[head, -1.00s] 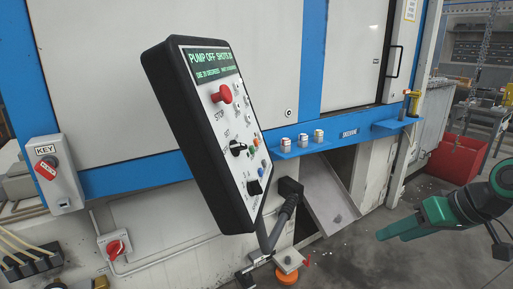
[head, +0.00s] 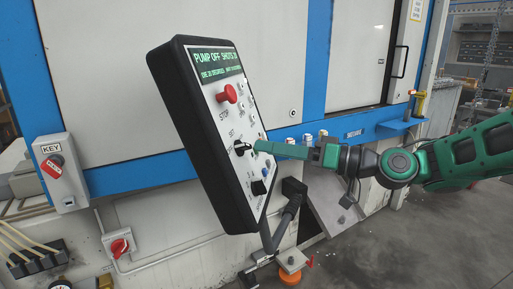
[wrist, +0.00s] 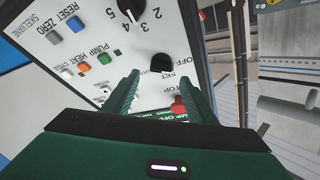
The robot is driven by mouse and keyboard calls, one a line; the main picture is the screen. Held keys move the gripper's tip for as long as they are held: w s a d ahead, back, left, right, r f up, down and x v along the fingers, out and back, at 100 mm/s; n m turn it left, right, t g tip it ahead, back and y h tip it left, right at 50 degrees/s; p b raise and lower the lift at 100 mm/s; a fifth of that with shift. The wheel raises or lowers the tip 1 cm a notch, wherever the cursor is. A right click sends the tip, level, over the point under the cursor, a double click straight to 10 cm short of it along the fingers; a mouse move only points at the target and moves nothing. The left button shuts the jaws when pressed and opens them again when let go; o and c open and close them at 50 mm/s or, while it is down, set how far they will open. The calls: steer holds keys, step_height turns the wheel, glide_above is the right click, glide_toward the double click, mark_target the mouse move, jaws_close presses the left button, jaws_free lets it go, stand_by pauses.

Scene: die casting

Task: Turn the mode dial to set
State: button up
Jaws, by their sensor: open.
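The control pendant (head: 190,110) is a tilted black box with a white face. Its mode dial (head: 240,148) is a black knob beside the SET lettering, below the red STOP button. In the wrist view the dial (wrist: 162,63) appears between the tips of my open gripper (wrist: 160,68), with OFF and SET lettering close by. In the head view my green gripper (head: 262,147) reaches in from the right, its tip just beside the dial. I cannot tell whether the fingers touch it. The dial's exact pointing is too small to read.
Close to the dial are the red STOP button (head: 227,94), small coloured buttons and a lower black speed knob (head: 258,187). In the wrist view a numbered knob (wrist: 130,9) is near the top. The blue ledge (head: 402,128) lies behind my arm. Floor at right is open.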

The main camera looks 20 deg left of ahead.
mark_target(249, 145)
steer(key=shift+w+a, duration=0.2)
steer(key=shift+a, duration=1.1)
steer(key=shift+w+a, duration=0.15)
steer(key=shift+a, duration=1.15)
steer(key=shift+c, duration=0.7)
steer(key=c, duration=0.9)
